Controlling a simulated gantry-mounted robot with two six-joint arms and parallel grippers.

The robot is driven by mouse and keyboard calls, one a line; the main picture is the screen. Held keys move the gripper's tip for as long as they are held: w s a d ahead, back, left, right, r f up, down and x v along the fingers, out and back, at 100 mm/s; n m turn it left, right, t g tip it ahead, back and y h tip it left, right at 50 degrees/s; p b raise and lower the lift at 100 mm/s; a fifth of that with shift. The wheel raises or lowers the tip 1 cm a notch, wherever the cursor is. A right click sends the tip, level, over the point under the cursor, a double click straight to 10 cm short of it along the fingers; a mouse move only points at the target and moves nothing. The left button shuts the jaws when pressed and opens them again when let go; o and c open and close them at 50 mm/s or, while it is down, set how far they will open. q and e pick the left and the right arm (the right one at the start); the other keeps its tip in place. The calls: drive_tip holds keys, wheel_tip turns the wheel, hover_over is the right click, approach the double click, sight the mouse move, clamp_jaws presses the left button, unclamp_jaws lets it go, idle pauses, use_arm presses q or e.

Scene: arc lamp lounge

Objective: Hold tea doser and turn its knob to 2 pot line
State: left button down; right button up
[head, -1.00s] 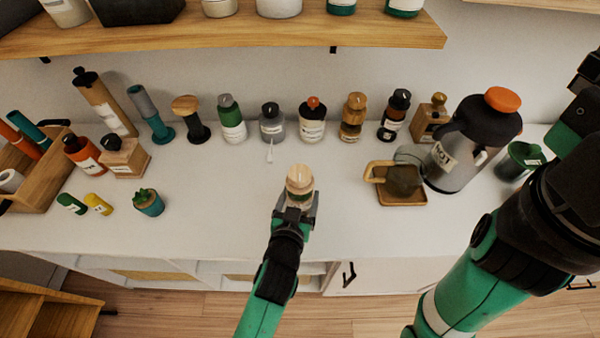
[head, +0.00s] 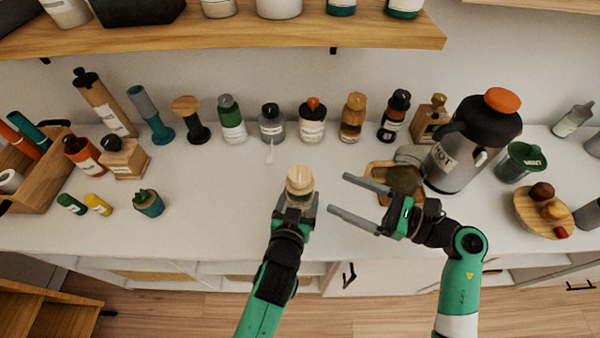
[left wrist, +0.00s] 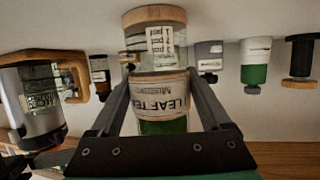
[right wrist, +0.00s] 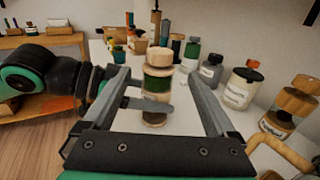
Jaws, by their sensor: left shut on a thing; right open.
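The tea doser (head: 299,181) is a small cylinder with a pale wooden top, held upright at the counter's middle. My left gripper (head: 297,203) is shut around its body. In the left wrist view, which is upside down, the doser (left wrist: 160,88) shows a leaf tea label, green contents and a pot scale beside a wooden ring. The scale's setting is too small to read. My right gripper (head: 338,194) is open and empty, right of the doser, fingers pointing at it with a gap. In the right wrist view the doser (right wrist: 158,80) appears between the open fingers.
Several bottles line the back. A small plant (head: 148,203) stands left; the counter between it and the doser is clear.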

sight(306, 184)
drive_tip(key=x, duration=1.1)
drive_tip(key=c, duration=1.4)
drive_tip(key=shift+a+m+t, duration=0.1)
drive_tip(key=shift+m+t, duration=0.2)
drive_tip(key=m+t+h, duration=0.2)
drive_tip(key=shift+f+t+h, duration=0.1)
drive_tip(key=shift+t+h, duration=0.2)
drive_tip(key=shift+t, duration=0.1)
drive_tip(key=shift+m+t+h, duration=1.8)
drive_tip(key=shift+h, duration=0.1)
